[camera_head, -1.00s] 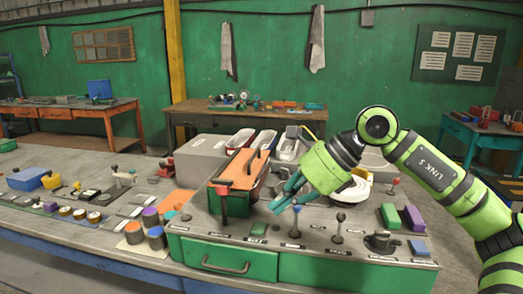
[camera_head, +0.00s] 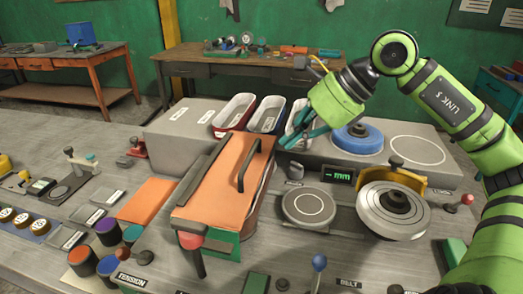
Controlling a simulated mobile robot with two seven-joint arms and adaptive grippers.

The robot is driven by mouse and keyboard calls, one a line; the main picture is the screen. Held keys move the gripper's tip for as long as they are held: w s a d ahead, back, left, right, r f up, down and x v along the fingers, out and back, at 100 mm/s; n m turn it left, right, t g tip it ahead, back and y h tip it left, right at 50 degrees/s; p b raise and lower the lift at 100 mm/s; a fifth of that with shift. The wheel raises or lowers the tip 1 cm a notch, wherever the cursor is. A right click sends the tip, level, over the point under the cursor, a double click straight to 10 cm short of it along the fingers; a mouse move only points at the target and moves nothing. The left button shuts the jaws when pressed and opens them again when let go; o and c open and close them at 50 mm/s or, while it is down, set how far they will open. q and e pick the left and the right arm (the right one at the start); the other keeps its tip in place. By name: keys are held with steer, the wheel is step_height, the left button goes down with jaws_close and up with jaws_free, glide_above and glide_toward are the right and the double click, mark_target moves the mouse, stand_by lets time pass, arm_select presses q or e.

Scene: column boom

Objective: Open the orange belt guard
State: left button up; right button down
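The orange belt guard (camera_head: 215,190) is a long flat cover lying over a green housing (camera_head: 225,246) in the middle of the bench. A black bar handle (camera_head: 246,166) stands on its right part. A red-knobbed black lever (camera_head: 191,241) is at its near end. The guard looks closed. My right gripper (camera_head: 290,138), with teal fingers, reaches in from the right, just right of the guard's far end and apart from the handle. Its fingers look spread and empty, though they partly overlap. My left gripper is not in view.
Right of the guard are a grey disc (camera_head: 308,206), a grinding wheel (camera_head: 393,208) with a yellow guard, and a blue disc (camera_head: 357,138). Trays (camera_head: 234,114) and a grey box (camera_head: 183,126) stand behind. Knobs (camera_head: 108,231) and an orange block (camera_head: 147,200) are at left.

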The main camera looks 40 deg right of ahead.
mark_target(248, 175)
steer(key=p+x, duration=0.1)
steer(key=x, duration=0.2)
steer(key=p+x, duration=0.4)
steer(key=x, duration=0.1)
steer(key=shift+a+f, duration=0.1)
steer(key=shift+a, duration=0.4)
steer(key=shift+w+a+f, duration=0.1)
steer(key=shift+a+f, duration=0.15)
steer(key=shift+f, duration=0.1)
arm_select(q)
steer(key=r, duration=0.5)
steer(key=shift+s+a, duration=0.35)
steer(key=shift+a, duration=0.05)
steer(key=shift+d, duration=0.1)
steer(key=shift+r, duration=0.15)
arm_select(e)
steer(key=shift+d, duration=0.15)
